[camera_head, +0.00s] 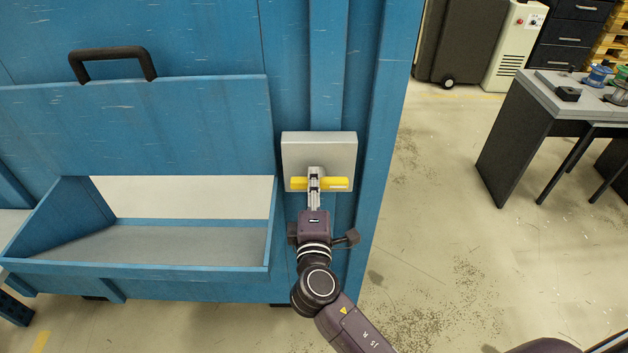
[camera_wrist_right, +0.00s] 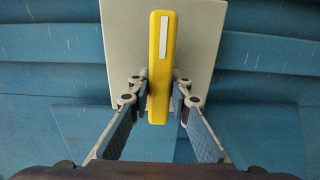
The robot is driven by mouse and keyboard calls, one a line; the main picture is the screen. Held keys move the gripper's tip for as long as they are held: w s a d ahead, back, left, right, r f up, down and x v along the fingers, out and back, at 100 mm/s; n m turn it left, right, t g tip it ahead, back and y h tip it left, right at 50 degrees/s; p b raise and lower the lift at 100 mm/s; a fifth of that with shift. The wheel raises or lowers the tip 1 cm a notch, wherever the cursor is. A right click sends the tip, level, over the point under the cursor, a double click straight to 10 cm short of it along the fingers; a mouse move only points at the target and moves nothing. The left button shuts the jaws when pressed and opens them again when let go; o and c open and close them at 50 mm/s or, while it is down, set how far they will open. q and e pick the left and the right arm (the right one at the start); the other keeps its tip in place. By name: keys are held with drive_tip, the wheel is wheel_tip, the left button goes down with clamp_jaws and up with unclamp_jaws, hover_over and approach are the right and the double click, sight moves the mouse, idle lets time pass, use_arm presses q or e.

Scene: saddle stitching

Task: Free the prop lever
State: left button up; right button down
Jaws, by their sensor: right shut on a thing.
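The prop lever is a yellow bar (camera_head: 338,184) with a white strip, lying level in the head view across the front of a pale grey box (camera_head: 318,145) on the blue wall. In the right wrist view the yellow bar (camera_wrist_right: 160,70) runs lengthwise in front of the grey box (camera_wrist_right: 122,50). My right gripper (camera_head: 314,180) comes from below and is shut on the bar around its middle. In the right wrist view a finger of the right gripper (camera_wrist_right: 161,98) stands on each side of it. My left gripper is not in view.
Left of the box is a blue panel (camera_head: 130,125) with a black handle (camera_head: 113,54), above an open blue bin (camera_head: 150,268). The blue wall ends at a corner post (camera_head: 385,130) on the right. Open floor (camera_head: 440,200) lies beyond, then a workbench (camera_head: 520,120) with spools.

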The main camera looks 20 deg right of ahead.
idle(0.5)
drive_tip(key=c, duration=1.8)
unclamp_jaws()
drive_tip(key=shift+o, duration=0.2)
drive_tip(key=shift+s, duration=0.15)
drive_tip(key=v, duration=1.1)
drive_tip(key=shift+s+a, duration=0.2)
drive_tip(key=shift+s, duration=0.15)
drive_tip(key=shift+f, duration=0.1)
